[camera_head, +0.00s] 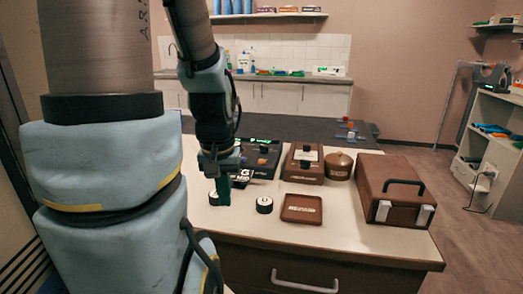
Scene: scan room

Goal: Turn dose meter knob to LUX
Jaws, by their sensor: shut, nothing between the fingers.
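A dark device (265,158) with a green lit display and a small orange-topped part stands on the white counter. Large white letters show on its left part, partly hidden by my gripper. A brown box-shaped device (303,178) with a light panel and black parts stands to its right. I cannot tell for sure which is the dose meter, and no LUX mark is readable. My gripper (223,194) points down at the dark device's front left, shut and empty. I cannot tell whether it touches anything.
Two round black items with white tops, one (264,205) in front and one (214,198) beside my gripper, sit on the counter (350,235). A brown tray (302,209), a round brown lidded pot (338,166) and a brown case (394,190) stand to the right.

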